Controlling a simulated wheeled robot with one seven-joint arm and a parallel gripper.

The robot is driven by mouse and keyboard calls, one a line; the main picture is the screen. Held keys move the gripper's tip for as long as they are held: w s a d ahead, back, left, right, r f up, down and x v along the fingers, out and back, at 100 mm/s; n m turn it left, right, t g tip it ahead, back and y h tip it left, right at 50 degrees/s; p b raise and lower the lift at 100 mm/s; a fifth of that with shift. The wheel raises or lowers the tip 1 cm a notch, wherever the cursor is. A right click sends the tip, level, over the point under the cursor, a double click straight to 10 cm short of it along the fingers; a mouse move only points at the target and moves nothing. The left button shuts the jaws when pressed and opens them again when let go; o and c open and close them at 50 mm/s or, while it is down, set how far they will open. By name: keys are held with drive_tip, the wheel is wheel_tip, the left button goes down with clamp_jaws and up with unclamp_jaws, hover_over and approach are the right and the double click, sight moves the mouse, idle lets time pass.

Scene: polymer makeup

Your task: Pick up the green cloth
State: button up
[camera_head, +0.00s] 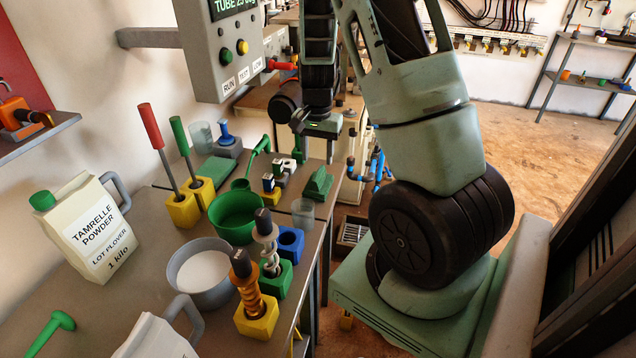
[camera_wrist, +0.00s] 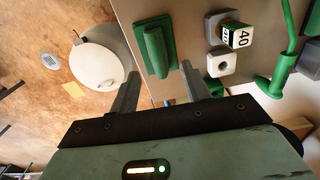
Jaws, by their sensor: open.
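A green ridged, tent-shaped piece (camera_head: 318,183) lies near the right edge of the workbench; I cannot tell for sure if it is the cloth. It also shows in the wrist view (camera_wrist: 157,52), just beyond and between my fingertips. A flat green piece (camera_head: 217,169) lies further left, near the wall, and could also be a cloth. My gripper (camera_wrist: 159,82) is open and empty, its fingers apart and not touching the ridged piece. In the head view, my gripper (camera_head: 315,142) is above the far part of the bench.
A clear cup (camera_head: 303,214) and green bowl (camera_head: 236,222) are nearer. A control box (camera_head: 225,50) hangs above. A round white object (camera_wrist: 97,65) is beyond the bench edge.

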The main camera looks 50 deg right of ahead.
sight(318, 172)
drive_tip(key=shift+s+f+p, duration=0.2)
drive_tip(key=shift+f+p, duration=0.15)
drive_tip(key=shift+f, duration=2.85)
clamp_jaws()
